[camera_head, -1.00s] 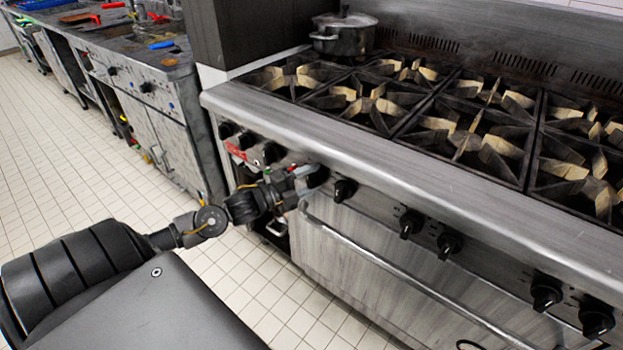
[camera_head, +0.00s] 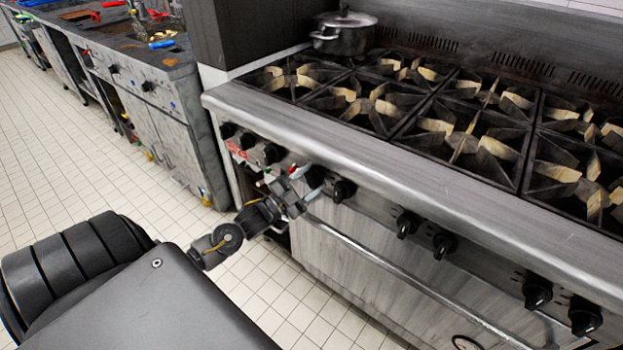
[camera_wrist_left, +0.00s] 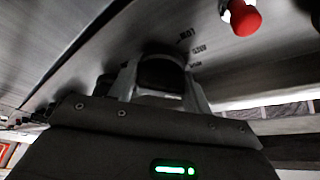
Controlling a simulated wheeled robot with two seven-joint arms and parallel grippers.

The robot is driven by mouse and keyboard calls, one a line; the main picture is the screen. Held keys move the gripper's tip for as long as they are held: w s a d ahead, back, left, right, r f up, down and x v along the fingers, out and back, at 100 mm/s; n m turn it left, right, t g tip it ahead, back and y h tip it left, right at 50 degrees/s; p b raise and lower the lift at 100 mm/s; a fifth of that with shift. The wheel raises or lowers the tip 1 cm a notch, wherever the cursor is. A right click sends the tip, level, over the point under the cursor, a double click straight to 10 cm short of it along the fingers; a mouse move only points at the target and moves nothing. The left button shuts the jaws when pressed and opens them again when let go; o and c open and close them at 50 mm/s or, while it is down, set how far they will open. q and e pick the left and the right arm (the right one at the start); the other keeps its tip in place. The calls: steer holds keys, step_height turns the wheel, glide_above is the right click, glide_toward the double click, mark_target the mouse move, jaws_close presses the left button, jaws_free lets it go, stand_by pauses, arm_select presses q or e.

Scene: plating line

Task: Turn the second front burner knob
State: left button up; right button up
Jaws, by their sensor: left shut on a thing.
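The range's front panel carries a row of black knobs. My left gripper (camera_head: 309,181) is at this panel, between a knob on its left (camera_head: 273,153) and a knob on its right (camera_head: 343,190). In the left wrist view its fingers (camera_wrist_left: 163,88) stand on both sides of a round black knob (camera_wrist_left: 162,70) and are shut on it. In the head view the gripper mostly hides that knob. More knobs (camera_head: 408,224) continue to the right, apart from the gripper. My right gripper is in neither view.
A red round button (camera_wrist_left: 245,20) is close to the gripper in the left wrist view. The oven door handle (camera_head: 385,268) runs below the knobs. A lidded pot (camera_head: 343,35) stands on the back left of the range. Tiled floor (camera_head: 95,165) is open at left.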

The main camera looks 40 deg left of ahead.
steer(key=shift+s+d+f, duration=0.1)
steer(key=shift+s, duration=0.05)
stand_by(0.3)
arm_select(q)
steer(key=o, duration=0.9)
steer(key=shift+s, duration=0.1)
steer(key=shift+s+a+f, duration=0.1)
steer(key=shift+s+f, duration=0.1)
steer(key=shift+s, duration=0.1)
steer(key=b+v, duration=0.1)
steer(key=v, duration=0.9)
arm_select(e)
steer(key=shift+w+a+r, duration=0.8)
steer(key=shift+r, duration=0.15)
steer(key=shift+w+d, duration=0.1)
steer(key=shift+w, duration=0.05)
